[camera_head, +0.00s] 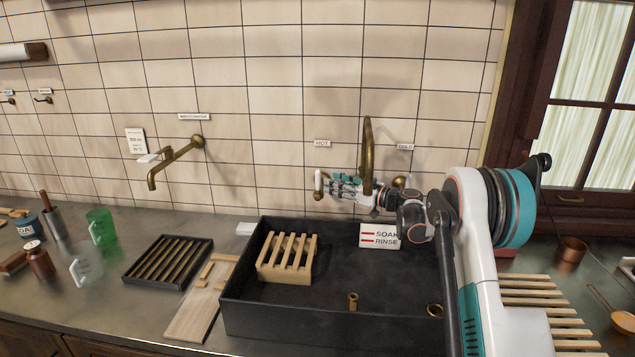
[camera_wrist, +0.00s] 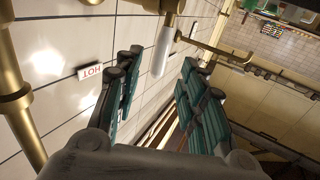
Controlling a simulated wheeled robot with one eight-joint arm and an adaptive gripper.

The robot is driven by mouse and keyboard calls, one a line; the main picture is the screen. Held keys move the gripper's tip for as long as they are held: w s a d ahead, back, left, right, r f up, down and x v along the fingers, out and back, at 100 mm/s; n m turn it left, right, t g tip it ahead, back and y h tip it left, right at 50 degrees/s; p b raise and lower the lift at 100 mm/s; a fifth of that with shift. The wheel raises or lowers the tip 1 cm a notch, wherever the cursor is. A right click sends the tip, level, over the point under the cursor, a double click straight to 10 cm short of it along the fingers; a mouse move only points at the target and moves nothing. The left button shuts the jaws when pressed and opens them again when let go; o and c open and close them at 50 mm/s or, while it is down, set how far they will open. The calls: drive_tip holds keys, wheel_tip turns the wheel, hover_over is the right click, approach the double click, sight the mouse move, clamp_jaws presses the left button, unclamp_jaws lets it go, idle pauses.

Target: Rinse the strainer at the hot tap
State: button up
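My gripper (camera_head: 335,185) is at the hot tap on the tiled wall, left of the tall brass spout (camera_head: 367,155). In the wrist view, its teal fingers (camera_wrist: 162,62) are apart, with the white lever of the hot tap (camera_wrist: 164,48) between them. I see no clear contact with the lever. The HOT label (camera_head: 322,143) is above the hot tap; it also shows in the wrist view (camera_wrist: 90,71). A copper, long-handled utensil (camera_head: 622,321) lies at the right edge of the counter, possibly the strainer; its bowl is partly cut off.
The dark sink (camera_head: 270,315) holds a wooden rack (camera_head: 285,258), a SOAK/RINSE sign (camera_head: 380,236) and small brass fittings (camera_head: 353,301). My arm hides the sink's right side. The COLD label (camera_head: 404,147) is right of the spout. Another brass spout (camera_head: 175,156) is left.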

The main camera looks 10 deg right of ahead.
sight(318, 188)
drive_tip(key=b+x, duration=0.1)
drive_tip(key=x, duration=0.6)
drive_tip(key=shift+w+a, duration=0.1)
drive_tip(key=shift+c, duration=0.2)
clamp_jaws()
